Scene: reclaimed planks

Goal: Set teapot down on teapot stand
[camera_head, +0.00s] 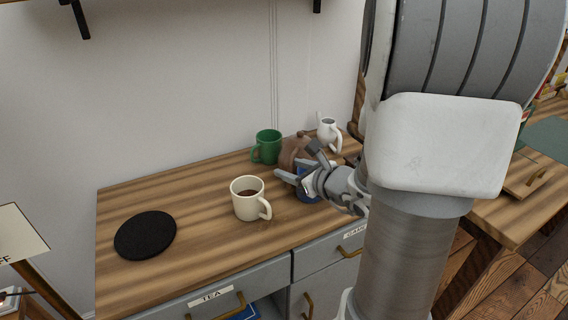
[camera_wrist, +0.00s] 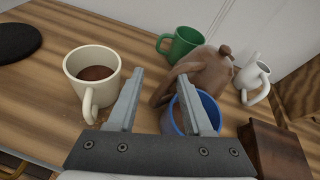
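The brown teapot (camera_head: 293,150) stands upright toward the back right of the wooden counter, partly hidden by my gripper in the head view. In the wrist view the teapot (camera_wrist: 208,74) shows ahead and right of the fingers, its lower front hidden by a blue mug. A flat black round disc, which looks like the teapot stand (camera_head: 145,235), lies bare at the counter's left; its edge also shows in the wrist view (camera_wrist: 16,43). My gripper (camera_wrist: 160,76) is open and empty, its fingers apart, close in front of the teapot and holding nothing.
A cream mug (camera_head: 248,198) of brown liquid stands left of my gripper. The blue mug (camera_wrist: 199,112) is by the right finger. A green mug (camera_head: 267,146) and white jug (camera_head: 328,132) stand behind. The counter between cream mug and disc is clear.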

